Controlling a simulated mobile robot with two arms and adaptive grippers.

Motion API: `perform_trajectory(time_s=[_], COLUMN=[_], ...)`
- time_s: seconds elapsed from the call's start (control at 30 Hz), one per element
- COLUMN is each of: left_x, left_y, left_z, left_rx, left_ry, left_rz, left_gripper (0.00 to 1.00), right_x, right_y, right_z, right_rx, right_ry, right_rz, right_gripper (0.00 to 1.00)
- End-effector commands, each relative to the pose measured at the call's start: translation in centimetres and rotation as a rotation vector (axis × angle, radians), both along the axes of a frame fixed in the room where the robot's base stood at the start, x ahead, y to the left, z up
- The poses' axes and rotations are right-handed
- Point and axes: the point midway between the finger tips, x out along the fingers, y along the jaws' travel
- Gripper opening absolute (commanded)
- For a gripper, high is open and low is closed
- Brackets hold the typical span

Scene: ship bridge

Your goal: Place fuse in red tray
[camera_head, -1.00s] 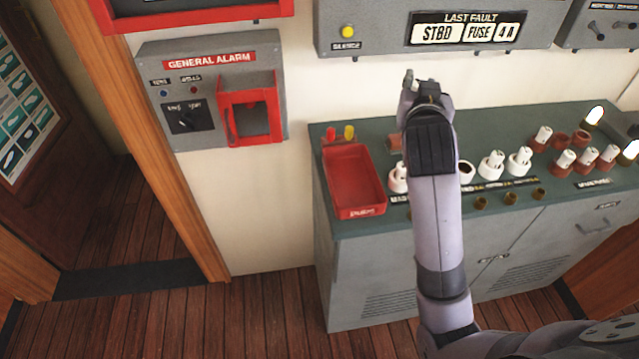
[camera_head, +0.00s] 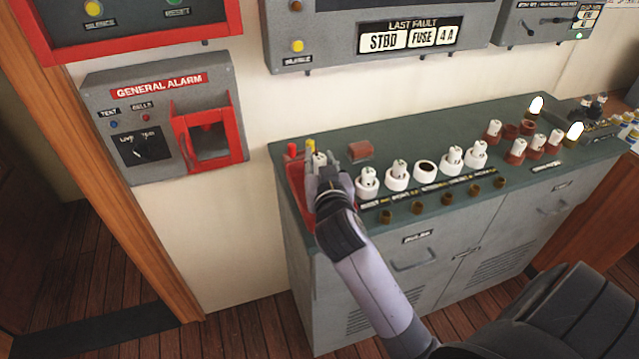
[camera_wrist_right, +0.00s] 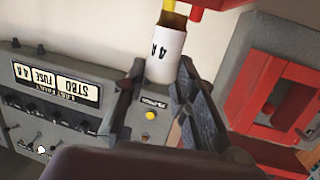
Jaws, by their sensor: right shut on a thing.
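My right gripper (camera_head: 328,170) is shut on the fuse, a white cylinder that shows at its tips (camera_head: 319,160). In the wrist view the fuse (camera_wrist_right: 162,52) has a dark-gold end and the marking 4 A, between the two fingers (camera_wrist_right: 162,75). The red tray (camera_head: 298,195) is at the left end of the green counter. The gripper is over the tray and hides much of its inside. Whether the fuse touches the tray cannot be told. My left gripper is not in view.
A row of white fuse holders stands on the counter, one with an empty dark opening (camera_head: 426,168). A red-brown piece (camera_head: 360,150) sits behind the row. Red (camera_head: 292,151) and yellow (camera_head: 310,146) items are at the tray's back. The alarm box (camera_head: 165,120) is on the wall left.

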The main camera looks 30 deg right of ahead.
Motion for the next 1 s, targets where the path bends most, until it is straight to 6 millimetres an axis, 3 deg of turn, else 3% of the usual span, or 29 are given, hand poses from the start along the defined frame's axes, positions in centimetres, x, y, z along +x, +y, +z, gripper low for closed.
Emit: perform_trajectory(time_s=[0.43,0.9,0.93,1.0], left_x=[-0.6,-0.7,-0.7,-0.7], left_y=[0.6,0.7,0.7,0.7], left_z=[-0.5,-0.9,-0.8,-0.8], left_rx=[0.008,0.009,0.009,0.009], left_ry=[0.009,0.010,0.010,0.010], left_rz=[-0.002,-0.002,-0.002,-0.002], left_gripper=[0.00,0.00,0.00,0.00], right_x=[0.0,0.0,0.0,0.0], right_y=[0.0,0.0,0.0,0.0], right_z=[-5.5,-6.5,-6.4,-6.4], right_rx=[-0.001,0.000,0.001,0.000], right_ry=[0.002,-0.001,-0.001,-0.001], right_rz=[0.000,0.000,0.001,0.000], right_gripper=[0.00,0.00,0.27,0.32])
